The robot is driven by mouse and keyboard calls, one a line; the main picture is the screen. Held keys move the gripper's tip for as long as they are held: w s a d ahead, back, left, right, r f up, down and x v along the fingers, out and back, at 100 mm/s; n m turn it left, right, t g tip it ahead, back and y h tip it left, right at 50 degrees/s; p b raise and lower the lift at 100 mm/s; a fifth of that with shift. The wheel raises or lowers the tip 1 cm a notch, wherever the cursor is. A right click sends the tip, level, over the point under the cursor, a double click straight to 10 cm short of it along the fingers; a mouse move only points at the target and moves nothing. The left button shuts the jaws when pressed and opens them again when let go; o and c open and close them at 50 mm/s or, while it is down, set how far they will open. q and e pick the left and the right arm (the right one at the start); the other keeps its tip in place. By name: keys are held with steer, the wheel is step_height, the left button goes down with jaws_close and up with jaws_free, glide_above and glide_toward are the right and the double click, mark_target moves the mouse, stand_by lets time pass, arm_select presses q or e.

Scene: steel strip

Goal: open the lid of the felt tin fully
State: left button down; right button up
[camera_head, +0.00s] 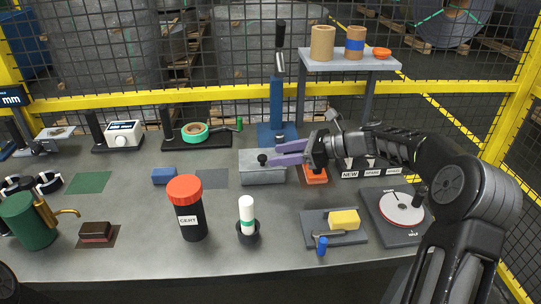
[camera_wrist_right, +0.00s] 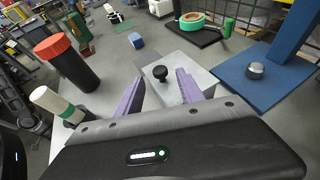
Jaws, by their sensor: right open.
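The felt tin (camera_head: 262,176) is a grey metal box near the middle of the bench, and its flat lid looks shut. A black knob (camera_head: 262,160) stands on the lid. My right gripper (camera_head: 276,154) reaches in from the right with its purple fingers open, close to the knob. In the right wrist view, the knob (camera_wrist_right: 160,74) appears between the two spread fingers (camera_wrist_right: 160,88), at or just beyond their tips. I cannot tell whether a finger touches it. The tin's pale top (camera_wrist_right: 196,72) also shows there. My left gripper is not in view.
A blue post (camera_head: 276,105) stands behind the tin. A red-capped black canister (camera_head: 188,215) and a white-green marker (camera_head: 247,213) stand in front. A blue block (camera_head: 164,176) lies left. A tray with a yellow block (camera_head: 344,219) and a dial scale (camera_head: 402,208) sit right.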

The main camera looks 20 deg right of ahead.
mark_target(265, 157)
steer(key=shift+x, duration=1.8)
steer(key=shift+c, duration=0.2)
jaws_close()
